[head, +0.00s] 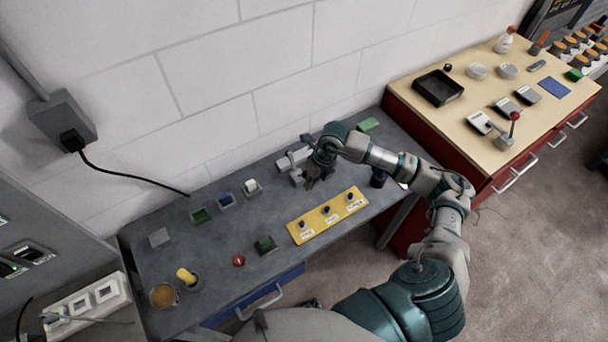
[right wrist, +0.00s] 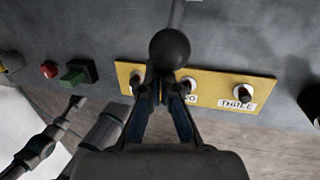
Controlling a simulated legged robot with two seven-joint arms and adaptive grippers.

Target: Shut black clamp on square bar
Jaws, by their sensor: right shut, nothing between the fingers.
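My right gripper (head: 312,182) is over the back of the grey bench, beside a pale grey device (head: 292,160). In the right wrist view its fingers (right wrist: 160,88) are together with nothing between them. A black ball (right wrist: 170,48) on a grey rod appears just beyond the fingertips there. I cannot tell whether the fingers touch it. My gripper and wrist cover part of the grey device in the head view. I cannot clearly make out the black clamp or the square bar.
A yellow panel (head: 327,215) with three black knobs lies in front of the gripper; it shows below the ball in the wrist view (right wrist: 215,88). A red button (head: 238,260) and a green-and-black switch (head: 265,245) are to its left. A wooden-topped cabinet (head: 465,110) stands right.

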